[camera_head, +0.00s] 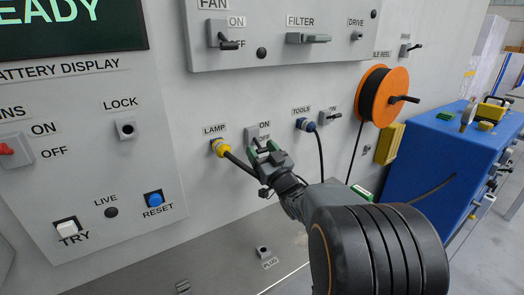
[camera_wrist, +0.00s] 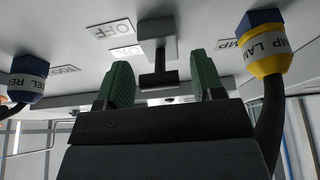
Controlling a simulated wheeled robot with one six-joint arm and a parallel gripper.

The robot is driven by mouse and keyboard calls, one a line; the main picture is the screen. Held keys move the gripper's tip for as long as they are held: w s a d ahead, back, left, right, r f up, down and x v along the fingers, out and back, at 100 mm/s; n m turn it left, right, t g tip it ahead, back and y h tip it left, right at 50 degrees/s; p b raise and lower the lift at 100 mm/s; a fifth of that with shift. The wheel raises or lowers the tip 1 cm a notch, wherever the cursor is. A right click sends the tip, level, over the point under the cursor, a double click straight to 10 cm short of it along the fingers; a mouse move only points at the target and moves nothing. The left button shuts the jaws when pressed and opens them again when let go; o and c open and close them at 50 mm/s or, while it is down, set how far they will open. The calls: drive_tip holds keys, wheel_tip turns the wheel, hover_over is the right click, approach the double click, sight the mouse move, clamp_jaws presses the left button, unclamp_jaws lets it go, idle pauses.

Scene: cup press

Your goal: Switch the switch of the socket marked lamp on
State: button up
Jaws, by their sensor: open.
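The lamp switch is a grey box (camera_head: 252,132) with ON and OFF labels beside it, right of the LAMP label. In the wrist view it shows with a dark T-shaped lever (camera_wrist: 158,79). My gripper (camera_head: 267,149) is in front of it, open. In the wrist view its green fingertips (camera_wrist: 161,72) stand on either side of the lever, with gaps on both sides. The gripper hides part of the switch in the head view. The lamp socket (camera_head: 220,147) holds a yellow-collared plug with a black cable.
The tools socket (camera_head: 306,125) and its switch (camera_head: 325,118) are to the right. An orange cable reel (camera_head: 397,88) and blue cabinet (camera_head: 430,160) stand further right. The lamp cable runs close to my gripper. A control panel with a reset button (camera_head: 154,199) is at left.

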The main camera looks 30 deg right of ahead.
sight(255, 137)
drive_tip(key=shift+c, duration=0.2)
drive_tip(key=c, duration=0.9)
drive_tip(key=r+g+p, duration=0.2)
drive_tip(key=p, duration=0.3)
drive_tip(key=shift+s, duration=0.2)
drive_tip(key=g+p, duration=0.1)
drive_tip(key=p, duration=0.2)
drive_tip(key=r+g+p, duration=0.1)
drive_tip(key=p, duration=0.3)
drive_tip(key=shift+s+r+g+h, duration=0.1)
drive_tip(key=shift+r+g+h, duration=0.2)
drive_tip(key=shift+g, duration=0.1)
drive_tip(key=g+p, duration=0.1)
drive_tip(key=p, duration=0.4)
drive_tip(key=r+g+p, duration=0.1)
drive_tip(key=g+p, duration=0.1)
drive_tip(key=p, duration=0.3)
drive_tip(key=shift+r+g, duration=0.15)
drive_tip(key=shift+g, duration=0.15)
drive_tip(key=g+p, duration=0.1)
drive_tip(key=p, duration=0.3)
drive_tip(key=shift+w+r+h, duration=0.1)
drive_tip(key=shift+w+h, duration=0.1)
drive_tip(key=shift+h, duration=0.1)
drive_tip(key=shift+p, duration=0.55)
drive_tip(key=shift+w+g+p, duration=0.1)
drive_tip(key=shift+g+p, duration=0.4)
drive_tip(key=shift+p, duration=0.25)
